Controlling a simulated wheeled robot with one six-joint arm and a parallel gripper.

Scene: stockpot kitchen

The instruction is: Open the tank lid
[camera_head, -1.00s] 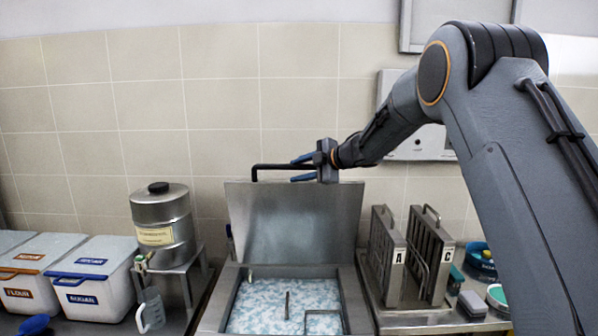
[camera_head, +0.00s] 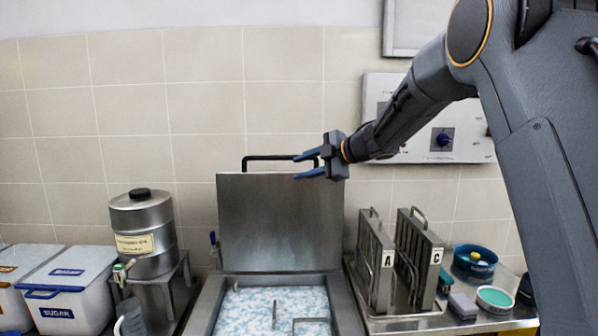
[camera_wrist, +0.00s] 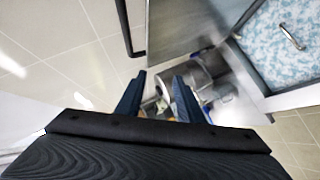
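The tank lid (camera_head: 279,222) is a grey metal panel standing upright at the back of the tank, with a black bar handle (camera_head: 262,158) along its top edge. The tank (camera_head: 208,304) is open and shows a blue-and-white speckled filling. My gripper (camera_head: 303,166) is at the right end of the handle in the head view, with its blue fingers spread. In the wrist view the fingers (camera_wrist: 158,98) are apart with nothing between them. The handle (camera_wrist: 128,30) and lid (camera_wrist: 185,25) lie beyond the fingertips there, and the handle is outside the fingers.
Racks marked A (camera_head: 377,262) and C (camera_head: 418,259) stand right of the tank. A metal canister (camera_head: 143,234) on a stand and a sugar bin (camera_head: 68,292) are at left. A control panel (camera_head: 470,135) is on the wall behind my arm.

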